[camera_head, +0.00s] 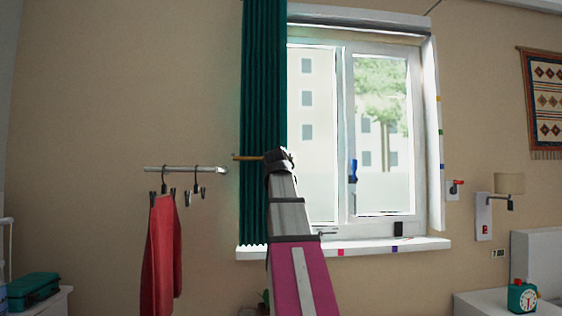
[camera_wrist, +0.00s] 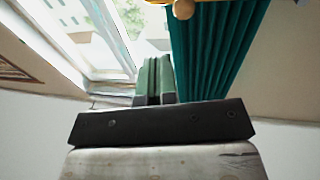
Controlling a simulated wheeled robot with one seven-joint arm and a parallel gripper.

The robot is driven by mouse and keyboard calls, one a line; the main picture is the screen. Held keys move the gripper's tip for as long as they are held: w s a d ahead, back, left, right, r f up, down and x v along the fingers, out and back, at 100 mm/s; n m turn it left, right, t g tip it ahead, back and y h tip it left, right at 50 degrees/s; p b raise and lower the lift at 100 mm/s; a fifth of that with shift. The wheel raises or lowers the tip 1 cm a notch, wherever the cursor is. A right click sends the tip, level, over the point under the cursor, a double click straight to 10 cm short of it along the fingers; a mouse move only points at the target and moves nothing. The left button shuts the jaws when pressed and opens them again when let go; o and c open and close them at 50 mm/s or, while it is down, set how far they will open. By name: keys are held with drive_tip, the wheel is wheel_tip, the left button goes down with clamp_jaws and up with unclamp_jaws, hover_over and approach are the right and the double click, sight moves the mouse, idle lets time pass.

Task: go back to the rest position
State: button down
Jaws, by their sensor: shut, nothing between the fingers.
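My arm reaches up through the middle of the head view. Its end, with my gripper (camera_head: 279,155), is in front of the right edge of the green curtain (camera_head: 263,90) and the window. In the wrist view my gripper (camera_wrist: 154,66) has its two greenish fingers together with nothing between them. The curtain (camera_wrist: 215,50) hangs beyond them to the right. A wooden rod (camera_head: 246,157) shows just left of my arm's end. A round wooden knob (camera_wrist: 183,9) is at the top of the wrist view, apart from the fingers.
The window (camera_head: 375,130) stands behind my arm, with a sill (camera_head: 400,244) below. A wall rail (camera_head: 180,169) at left carries hangers and a red garment (camera_head: 161,255). A teal clock (camera_head: 522,296) is at lower right, and a green box (camera_head: 34,289) is at lower left.

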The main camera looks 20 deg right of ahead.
drive_tip(key=shift+v, duration=0.8)
drive_tip(key=shift+s+d, duration=0.1)
drive_tip(key=shift+d, duration=0.05)
drive_tip(key=w+a+f+n+g+y, duration=0.1)
drive_tip(key=w+a+f+g+y, duration=0.15)
drive_tip(key=f, duration=1.25)
drive_tip(key=w+a+f+n+g+y, duration=0.15)
drive_tip(key=a+f, duration=0.25)
drive_tip(key=f, duration=1.1)
drive_tip(key=w+a+f+n+g+y, duration=0.1)
drive_tip(key=w+a+f+g+y, duration=0.15)
drive_tip(key=f, duration=1.25)
drive_tip(key=s+a+f+g+y, duration=0.1)
drive_tip(key=s+a+f+g, duration=0.2)
drive_tip(key=f, duration=0.9)
drive_tip(key=s+a+f+n+g+y, duration=0.1)
drive_tip(key=s+a+f+g, duration=0.2)
drive_tip(key=s+a+f, duration=0.3)
drive_tip(key=s+a+f+n+g+y, duration=0.1)
drive_tip(key=s+a+f+g, duration=0.2)
drive_tip(key=s+f, duration=0.8)
wheel_tip(320, 180, down, 7)
drive_tip(key=shift+s+a+g, duration=0.15)
drive_tip(key=shift+a+g, duration=0.2)
drive_tip(key=shift+a, duration=0.85)
drive_tip(key=shift+d+n, duration=0.1)
drive_tip(key=shift+n, duration=0.15)
